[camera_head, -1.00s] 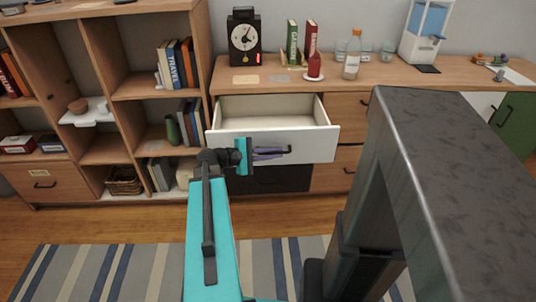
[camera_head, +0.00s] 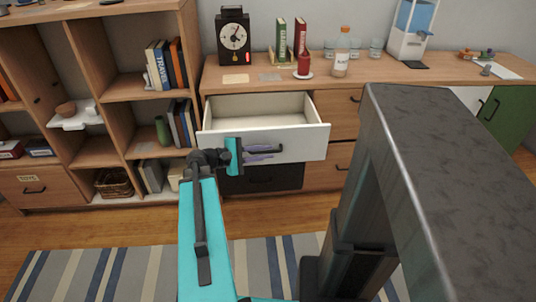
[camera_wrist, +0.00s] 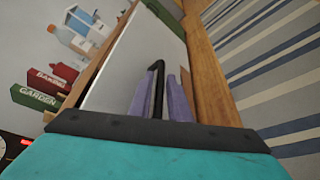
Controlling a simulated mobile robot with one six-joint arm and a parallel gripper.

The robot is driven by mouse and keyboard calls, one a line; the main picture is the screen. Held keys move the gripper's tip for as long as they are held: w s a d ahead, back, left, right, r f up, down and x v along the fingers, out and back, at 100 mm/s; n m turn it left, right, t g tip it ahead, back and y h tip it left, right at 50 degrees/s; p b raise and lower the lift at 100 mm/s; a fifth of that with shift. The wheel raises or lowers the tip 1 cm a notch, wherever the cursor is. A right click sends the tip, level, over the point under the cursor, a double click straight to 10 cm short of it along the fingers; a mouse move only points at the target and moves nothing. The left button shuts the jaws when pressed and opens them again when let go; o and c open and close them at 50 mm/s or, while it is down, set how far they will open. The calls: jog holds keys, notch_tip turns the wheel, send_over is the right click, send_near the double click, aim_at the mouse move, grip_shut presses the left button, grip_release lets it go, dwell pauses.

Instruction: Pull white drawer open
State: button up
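The white drawer (camera_head: 305,142) stands pulled out of the wooden cabinet, its empty inside showing in the head view. Its white front (camera_wrist: 125,70) also shows in the wrist view. A dark bar handle (camera_head: 281,149) sits on the front; in the wrist view the handle (camera_wrist: 157,85) lies between my two purple fingers. My gripper (camera_head: 262,153) is at the handle, its fingers spread a little apart on either side with a narrow gap visible. Whether a finger touches the handle is hard to tell.
A black drawer (camera_head: 262,179) lies below the white one. The cabinet top holds a clock (camera_head: 233,37), books, a red bottle (camera_head: 304,64) and a clear bottle (camera_head: 341,52). An open shelf (camera_head: 110,90) stands left. A striped rug (camera_head: 130,275) covers the floor in front.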

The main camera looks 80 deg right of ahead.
jog(key=v, duration=1.2)
jog(key=shift+a+r+p, duration=0.15)
jog(key=shift+a+p, duration=0.1)
jog(key=shift+p, duration=0.15)
jog(key=shift+w, duration=0.1)
jog(key=w+a+f+n+t+h+p, duration=0.1)
jog(key=w+a+f+n+h+p, duration=0.1)
jog(key=w+a, duration=0.35)
jog(key=w+a+f+n+t+h+p, duration=0.1)
jog(key=w+a+f+n+t+p, duration=0.15)
jog(key=w, duration=0.65)
jog(key=w+a+f+n+t+p, duration=0.1)
jog(key=w+a+f+n, duration=0.1)
jog(key=w+a+f, duration=0.3)
jog(key=w+a+f+n+t+p, duration=0.1)
jog(key=w+a+f+n+p, duration=0.15)
jog(key=a+f, duration=0.4)
jog(key=s+a+f+m+y+p, duration=0.1)
jog(key=a+f, duration=0.5)
jog(key=a, duration=0.6)
jog(key=s+a+f+m+t+y+p, duration=0.1)
jog(key=s+a+f+y, duration=0.2)
jog(key=a, duration=1)
jog(key=s+a+f+m+t+y+p, duration=0.1)
jog(key=s+a+f+y, duration=0.1)
jog(key=a+f+y, duration=0.5)
jog(key=a+f, duration=0.1)
jog(key=a, duration=0.5)
jog(key=shift+a+f+m, duration=0.2)
jog(key=shift+f+m, duration=0.1)
